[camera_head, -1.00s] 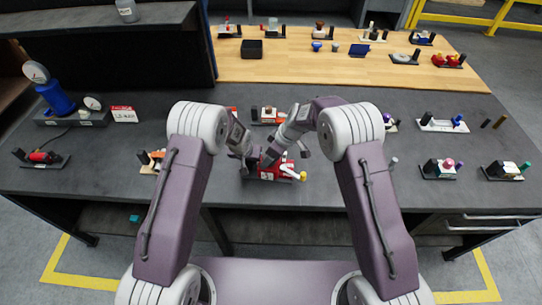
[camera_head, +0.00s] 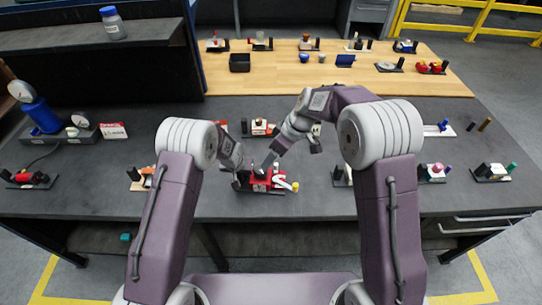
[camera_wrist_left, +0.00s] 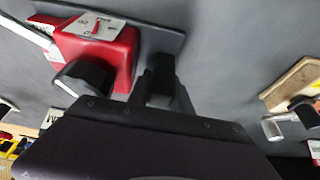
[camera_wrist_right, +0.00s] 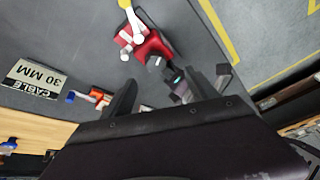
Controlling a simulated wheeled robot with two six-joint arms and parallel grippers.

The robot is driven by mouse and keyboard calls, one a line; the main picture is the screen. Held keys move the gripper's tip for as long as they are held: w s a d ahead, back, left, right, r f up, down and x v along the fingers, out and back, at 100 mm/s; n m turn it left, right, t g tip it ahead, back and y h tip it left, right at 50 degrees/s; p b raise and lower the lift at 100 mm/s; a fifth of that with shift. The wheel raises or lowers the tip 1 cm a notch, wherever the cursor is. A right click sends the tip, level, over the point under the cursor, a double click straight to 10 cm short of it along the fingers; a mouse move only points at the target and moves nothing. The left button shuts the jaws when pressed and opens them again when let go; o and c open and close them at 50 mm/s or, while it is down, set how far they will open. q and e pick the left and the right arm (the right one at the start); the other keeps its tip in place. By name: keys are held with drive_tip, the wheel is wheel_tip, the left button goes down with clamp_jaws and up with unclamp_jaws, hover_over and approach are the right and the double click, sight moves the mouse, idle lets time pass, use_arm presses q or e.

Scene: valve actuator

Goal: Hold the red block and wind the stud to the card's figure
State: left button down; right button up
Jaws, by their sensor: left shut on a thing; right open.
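The red block (camera_head: 262,184) sits on a dark base plate near the bench's front edge. It has a white label and a white lever with a yellow tip (camera_head: 295,186). The block also shows in the left wrist view (camera_wrist_left: 122,50), with a dark round knob (camera_wrist_left: 84,75) on its near side. My left gripper (camera_head: 248,180) is shut on a black post (camera_wrist_left: 162,72) on the plate beside the block. My right gripper (camera_head: 292,153) is open and empty above and behind the block. It shows apart from the block in the right wrist view (camera_wrist_right: 172,88).
A sign reading "CABLE 30 MM" (camera_wrist_right: 36,78) shows in the right wrist view. Other small fixtures stand nearby on the grey bench (camera_head: 350,115).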

drive_tip(key=s+f+m+g+y, duration=0.25)
drive_tip(key=s+f+m, duration=0.2)
drive_tip(key=m, duration=0.45)
drive_tip(key=m+t+y, duration=0.5)
drive_tip(key=m+t, duration=0.2)
drive_tip(key=m, duration=1.9)
approach(262, 170)
drive_tip(key=shift+y, duration=0.25)
drive_tip(key=x, duration=1)
drive_tip(key=shift+w+a+f, duration=0.1)
drive_tip(key=shift+w+f, duration=0.15)
drive_tip(key=shift+f, duration=0.05)
drive_tip(key=shift+c, duration=0.3)
